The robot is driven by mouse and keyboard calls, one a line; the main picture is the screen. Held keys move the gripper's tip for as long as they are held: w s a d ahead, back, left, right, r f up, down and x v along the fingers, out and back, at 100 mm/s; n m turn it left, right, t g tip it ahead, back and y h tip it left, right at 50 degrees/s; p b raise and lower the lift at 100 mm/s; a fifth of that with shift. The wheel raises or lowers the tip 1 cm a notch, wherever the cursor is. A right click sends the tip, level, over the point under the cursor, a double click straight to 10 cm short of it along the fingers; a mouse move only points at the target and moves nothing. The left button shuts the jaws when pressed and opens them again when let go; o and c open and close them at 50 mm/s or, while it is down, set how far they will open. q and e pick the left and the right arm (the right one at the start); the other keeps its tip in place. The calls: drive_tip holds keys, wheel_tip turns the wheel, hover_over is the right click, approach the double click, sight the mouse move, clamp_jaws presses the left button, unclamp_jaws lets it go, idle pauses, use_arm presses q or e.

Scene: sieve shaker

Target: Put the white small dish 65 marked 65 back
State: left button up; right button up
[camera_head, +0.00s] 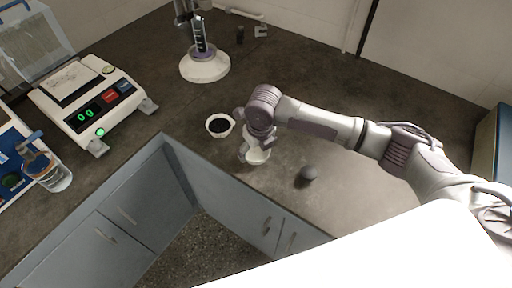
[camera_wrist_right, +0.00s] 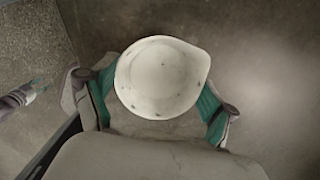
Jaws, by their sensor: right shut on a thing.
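My right gripper (camera_head: 255,148) is shut on a small white dish (camera_head: 257,157) above the dark counter. In the right wrist view the dish (camera_wrist_right: 162,78) sits upright between the green finger pads, with its pouring lip at the upper right. Its bowl looks empty apart from a few dark specks. No 65 marking can be read on it. In the right wrist view, a small grey and green part that looks like my left gripper (camera_wrist_right: 22,97) shows at the left edge; its opening is unclear.
A white dish with dark contents (camera_head: 220,125) stands just left of the right gripper. A balance (camera_head: 88,103), a glass beaker (camera_head: 50,173) and a round-based stand (camera_head: 205,66) are farther left. The counter's front edge is near.

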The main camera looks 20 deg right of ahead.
drive_tip(key=shift+f, duration=0.1)
drive_tip(key=o, duration=1)
drive_tip(key=r, duration=0.4)
drive_tip(key=s+r, duration=0.1)
drive_tip(key=r, duration=0.7)
drive_tip(key=shift+s+d+r, duration=0.1)
drive_tip(key=shift+s+d, duration=0.15)
drive_tip(key=shift+s, duration=0.15)
